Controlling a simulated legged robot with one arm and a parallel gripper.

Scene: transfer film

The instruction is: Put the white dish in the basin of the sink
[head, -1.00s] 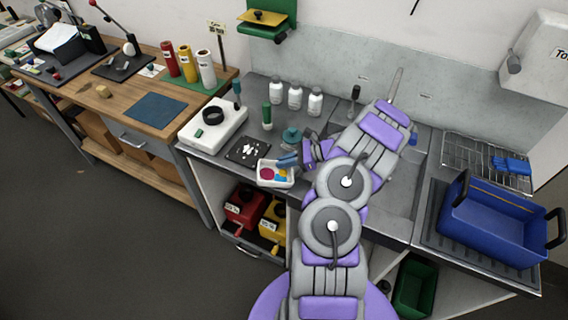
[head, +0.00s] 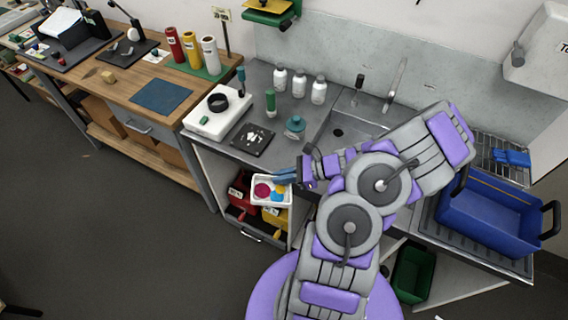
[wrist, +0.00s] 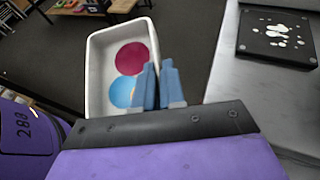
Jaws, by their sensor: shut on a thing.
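The white dish (head: 256,199) is a small rectangular tray with crimson, blue and yellow round patches inside. My gripper (head: 284,178) is shut on its right-hand rim and holds it in the air off the counter's front edge, above the drawers. In the wrist view the dish (wrist: 93,86) hangs over the dark floor, with the blue fingers (wrist: 158,84) at its right wall. The sink basin (head: 342,150) lies to the right of the dish. My arm covers much of it, but its back left part and drain show.
On the counter left of the sink stand a black speckled plate (head: 253,139), a teal-lidded jar (head: 295,126), a green bottle (head: 270,103) and white bottles (head: 299,83). A blue crate (head: 487,218) sits on the right. A faucet (head: 394,88) rises behind the basin.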

